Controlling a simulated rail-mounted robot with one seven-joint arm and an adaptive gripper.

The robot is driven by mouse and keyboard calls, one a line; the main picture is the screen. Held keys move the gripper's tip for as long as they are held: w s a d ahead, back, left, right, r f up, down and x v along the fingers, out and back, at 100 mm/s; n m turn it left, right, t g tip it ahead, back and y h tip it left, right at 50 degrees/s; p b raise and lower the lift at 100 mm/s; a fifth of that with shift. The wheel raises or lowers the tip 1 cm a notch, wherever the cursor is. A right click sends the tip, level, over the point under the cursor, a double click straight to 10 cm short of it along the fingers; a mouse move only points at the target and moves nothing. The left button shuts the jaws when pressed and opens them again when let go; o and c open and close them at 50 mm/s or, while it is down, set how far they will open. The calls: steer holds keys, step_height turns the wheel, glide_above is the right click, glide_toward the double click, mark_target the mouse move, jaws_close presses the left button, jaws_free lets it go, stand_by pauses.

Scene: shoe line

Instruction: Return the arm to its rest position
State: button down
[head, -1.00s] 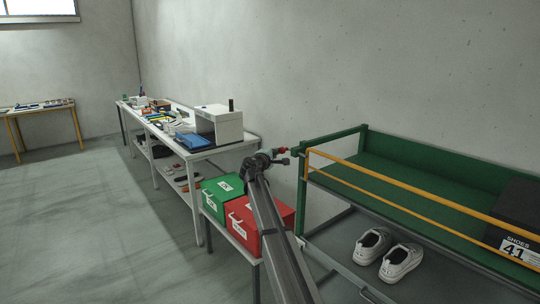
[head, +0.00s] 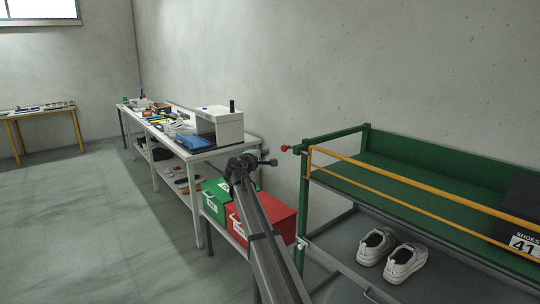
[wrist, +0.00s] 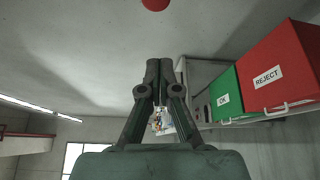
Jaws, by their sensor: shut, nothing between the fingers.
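My gripper (wrist: 160,68) is shut and empty in the wrist view, its two fingers together. In the head view my arm reaches up from the bottom, and its end is in front of the gap between the white workbench (head: 225,148) and the green-framed conveyor stand (head: 400,178). The fingers are hard to make out there. A red knob (head: 284,148) on the stand's near left corner is to the right of my arm's end. A red round shape (wrist: 155,4) shows at the top of the wrist view.
A green OK box (head: 215,193) and a red REJECT box (head: 275,215) stand on a low shelf beside my arm. Grey shoes (head: 390,256) are on the stand's lower shelf, and a black shoe box (head: 520,215) is on its green top. The floor at left is clear.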

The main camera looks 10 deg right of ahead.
steer(key=s+d+f+m+g+y, duration=0.1)
steer(key=s+f+m+g+y, duration=0.2)
steer(key=s+f, duration=1.1)
steer(key=s+f+m+g, duration=0.35)
steer(key=s+f, duration=0.45)
steer(key=f, duration=1.2)
steer(key=s+d+f+m+g+y, duration=0.15)
steer(key=s+f+g, duration=0.35)
steer(key=s+f, duration=0.85)
steer(key=s+f+m+g+y, duration=0.3)
steer(key=s+f+g, duration=0.2)
steer(key=s+f, duration=1.4)
steer(key=s+f+m+g+y, duration=0.1)
steer(key=s+f+g, duration=0.1)
steer(key=s, duration=1.2)
steer(key=s+f+m+g+y, duration=0.1)
steer(key=s+f+g, duration=0.2)
steer(key=s, duration=1)
steer(key=shift+s+d+f+b, duration=0.2)
steer(key=shift+s+f+b, duration=0.1)
steer(key=shift+s+f, duration=0.15)
steer(key=shift+w, duration=0.1)
